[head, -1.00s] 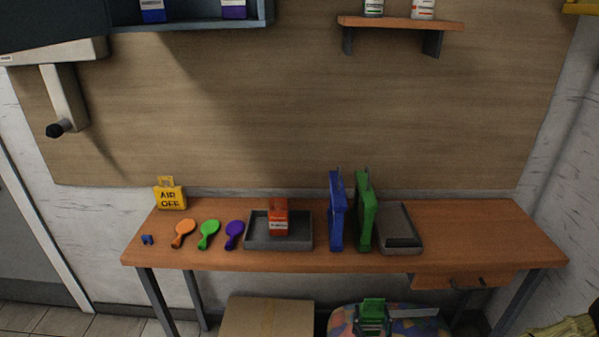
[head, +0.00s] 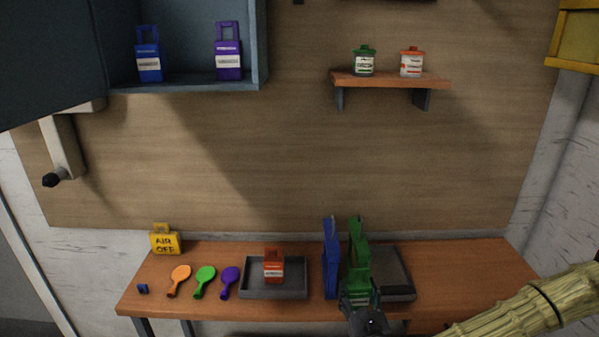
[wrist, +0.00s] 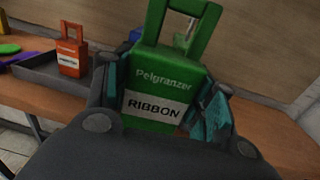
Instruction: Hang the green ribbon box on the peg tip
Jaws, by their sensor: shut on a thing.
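The green ribbon box (wrist: 165,78) is upright in the wrist view, with a white RIBBON label and a loop handle on top. My gripper (wrist: 170,100) is shut on it, with teal-lined fingers on both sides. The box's lower part is hidden by my gripper.
Above are an open blue cabinet (head: 180,86) with blue and purple boxes, and a small shelf (head: 390,79) with two jars. The wall between is clear.

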